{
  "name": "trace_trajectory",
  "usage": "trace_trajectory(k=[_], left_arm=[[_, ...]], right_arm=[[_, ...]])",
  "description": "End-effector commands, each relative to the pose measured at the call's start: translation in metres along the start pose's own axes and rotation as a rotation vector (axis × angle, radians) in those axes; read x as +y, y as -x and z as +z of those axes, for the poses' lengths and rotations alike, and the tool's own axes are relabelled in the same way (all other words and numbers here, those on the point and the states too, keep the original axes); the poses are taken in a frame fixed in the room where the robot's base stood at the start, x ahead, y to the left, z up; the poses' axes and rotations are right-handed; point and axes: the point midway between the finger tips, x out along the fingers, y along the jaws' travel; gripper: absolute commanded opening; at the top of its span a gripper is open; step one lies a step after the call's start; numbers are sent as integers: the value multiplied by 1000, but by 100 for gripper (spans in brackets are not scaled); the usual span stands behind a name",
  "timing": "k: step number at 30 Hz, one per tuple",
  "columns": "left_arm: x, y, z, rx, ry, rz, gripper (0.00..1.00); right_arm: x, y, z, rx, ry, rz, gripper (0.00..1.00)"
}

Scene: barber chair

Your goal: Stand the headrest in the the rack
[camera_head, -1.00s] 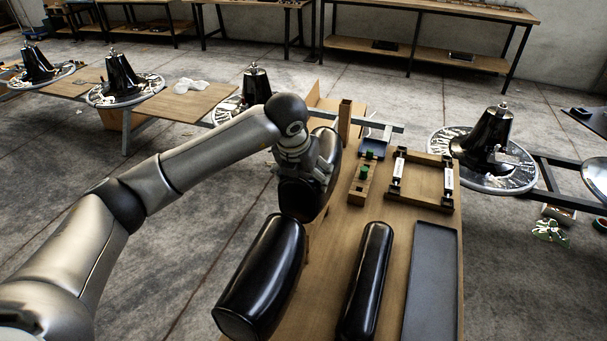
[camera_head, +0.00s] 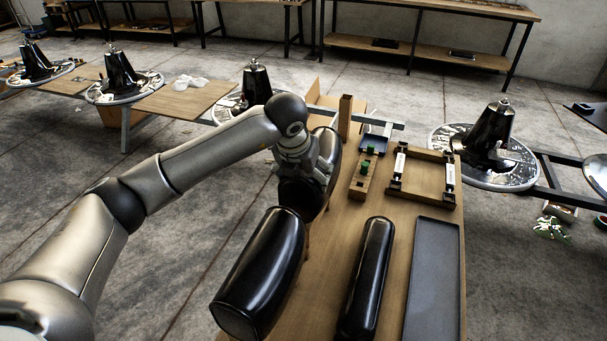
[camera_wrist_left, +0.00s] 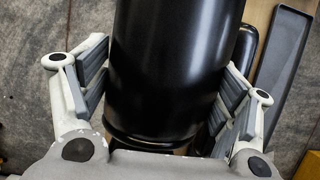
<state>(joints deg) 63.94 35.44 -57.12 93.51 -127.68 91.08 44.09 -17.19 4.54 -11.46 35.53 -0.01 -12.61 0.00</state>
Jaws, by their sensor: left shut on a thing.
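A glossy black padded headrest (camera_head: 328,150) is at the left edge of the wooden bench, partly covered by my left gripper (camera_head: 312,177). In the left wrist view my left gripper (camera_wrist_left: 167,75) has one finger on each side of the black pad (camera_wrist_left: 170,60), shut on it. A second black pad (camera_head: 262,268) sits tilted just in front, close to the held one. Small wooden pieces show beside these pads at the bench edge, perhaps part of the rack; most of it is hidden and I cannot tell whether the headrest touches it. My right gripper is not in view.
A long black bolster (camera_head: 368,280) and a dark tray (camera_head: 434,275) lie on the bench (camera_head: 400,228). Behind them are a wooden frame (camera_head: 426,203) with white-labelled clamps, a block with green knobs (camera_head: 362,187) and an upright wooden post (camera_head: 345,116).

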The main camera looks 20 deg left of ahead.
Motion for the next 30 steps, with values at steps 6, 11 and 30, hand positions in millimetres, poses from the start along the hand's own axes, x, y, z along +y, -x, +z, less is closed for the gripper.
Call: trace_trajectory(k=[6,11,30], left_arm=[[0,-2,1,-10,1,-2,12],[0,-5,0,-10,1,-2,12],[0,-15,-5,-9,1,-2,89]], right_arm=[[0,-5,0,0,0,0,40],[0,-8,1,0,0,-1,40],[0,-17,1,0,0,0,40]])
